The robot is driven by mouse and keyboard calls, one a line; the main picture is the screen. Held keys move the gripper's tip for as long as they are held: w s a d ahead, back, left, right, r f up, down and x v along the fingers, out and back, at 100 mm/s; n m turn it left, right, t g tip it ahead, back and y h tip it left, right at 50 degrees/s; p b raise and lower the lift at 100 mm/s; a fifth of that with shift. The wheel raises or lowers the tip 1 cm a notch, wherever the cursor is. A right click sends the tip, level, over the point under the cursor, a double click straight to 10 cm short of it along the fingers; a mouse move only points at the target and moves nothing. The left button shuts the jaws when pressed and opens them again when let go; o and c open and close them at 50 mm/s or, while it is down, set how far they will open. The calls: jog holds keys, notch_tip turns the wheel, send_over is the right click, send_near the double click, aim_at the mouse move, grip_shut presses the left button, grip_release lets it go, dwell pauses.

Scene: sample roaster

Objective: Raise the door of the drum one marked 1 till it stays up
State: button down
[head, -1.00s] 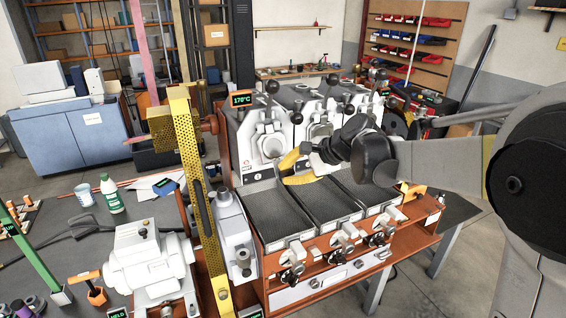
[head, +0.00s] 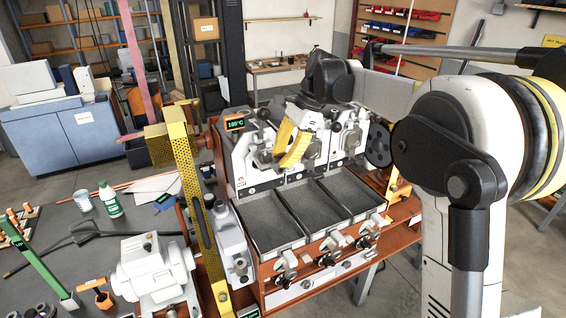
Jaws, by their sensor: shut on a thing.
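The sample roaster's leftmost drum (head: 240,156) has a pale front beneath the green temperature display, in the head view. I cannot read a number 1 on it. Its grey metal door (head: 262,159) is at the drum's mouth, partly covered by my gripper. My gripper (head: 274,154), with yellow fingers, reaches in from the upper right and is shut at this door. The exact grip point and how far the door is raised are too small to tell.
Dark cooling trays (head: 268,222) lie below the drums, with levers along their front. A yellow perforated post (head: 195,190) stands close on the left. The middle and right drums (head: 352,140) are beside my gripper, partly behind my arm.

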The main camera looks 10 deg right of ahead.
jog(key=shift+w+a+r+p, duration=0.1)
jog(key=shift+w+r+p, duration=0.2)
jog(key=shift+r, duration=0.35)
jog(key=shift+w+a+r+p, duration=0.1)
jog(key=shift+w+r+p, duration=0.15)
jog(key=shift+r, duration=0.35)
jog(key=c, duration=1.4)
grip_release()
jog(key=shift+s, duration=0.15)
jog(key=shift+o, duration=0.2)
jog(key=shift+r, duration=0.1)
jog(key=v, duration=1.2)
